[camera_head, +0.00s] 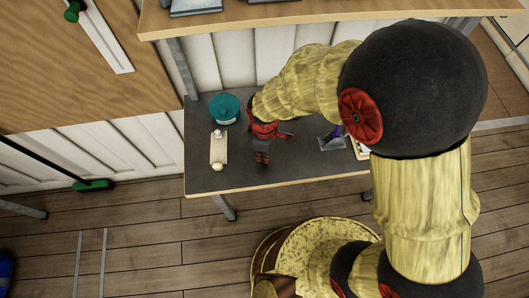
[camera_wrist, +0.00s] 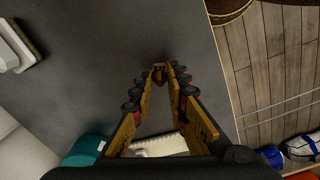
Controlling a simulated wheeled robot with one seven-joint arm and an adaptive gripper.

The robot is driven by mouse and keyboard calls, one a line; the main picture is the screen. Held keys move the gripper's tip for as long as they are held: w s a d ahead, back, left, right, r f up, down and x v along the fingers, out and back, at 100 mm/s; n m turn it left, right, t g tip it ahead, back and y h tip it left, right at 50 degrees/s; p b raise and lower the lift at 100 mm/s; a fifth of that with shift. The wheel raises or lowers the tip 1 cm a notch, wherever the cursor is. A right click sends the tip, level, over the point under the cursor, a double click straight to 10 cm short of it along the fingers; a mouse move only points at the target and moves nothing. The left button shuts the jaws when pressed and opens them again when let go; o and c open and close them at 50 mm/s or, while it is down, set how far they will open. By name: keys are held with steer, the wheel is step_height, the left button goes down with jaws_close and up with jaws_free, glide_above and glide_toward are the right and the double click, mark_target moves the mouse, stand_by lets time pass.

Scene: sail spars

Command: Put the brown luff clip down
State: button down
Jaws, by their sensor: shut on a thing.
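My gripper (camera_head: 262,157) hangs over the dark grey tabletop (camera_head: 290,172), left of the middle of the table and near its front edge. In the wrist view my gripper (camera_wrist: 160,70) has its fingers closing together at the tips. A small brown piece, the brown luff clip (camera_wrist: 160,76), shows between the fingertips. The fingers hide most of the clip, and I cannot make it out in the head view. I cannot tell whether it touches the tabletop.
A teal round container (camera_head: 224,109) and a cream block-like object (camera_head: 218,150) stand left of my gripper. A grey holder with a purple part (camera_head: 331,139) stands to the right. A wooden shelf (camera_head: 260,17) overhangs the back. Bare tabletop lies around my gripper.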

steer(key=c, duration=1.7)
jaws_free()
steer(key=shift+f, duration=0.1)
steer(key=shift+c, duration=0.2)
step_height(320, 180, up, 12)
steer(key=p, duration=0.3)
steer(key=d+r+m+t, duration=0.2)
steer(key=d+r+m, duration=0.4)
steer(key=d+r, duration=0.5)
steer(key=s+d+r+m+t, duration=0.3)
steer(key=s+d+r+m, duration=0.4)
steer(key=d+r+m, duration=0.3)
steer(key=shift+s+d+r+t, duration=0.3)
steer(key=shift+d+r, duration=0.1)
steer(key=shift+d, duration=0.5)
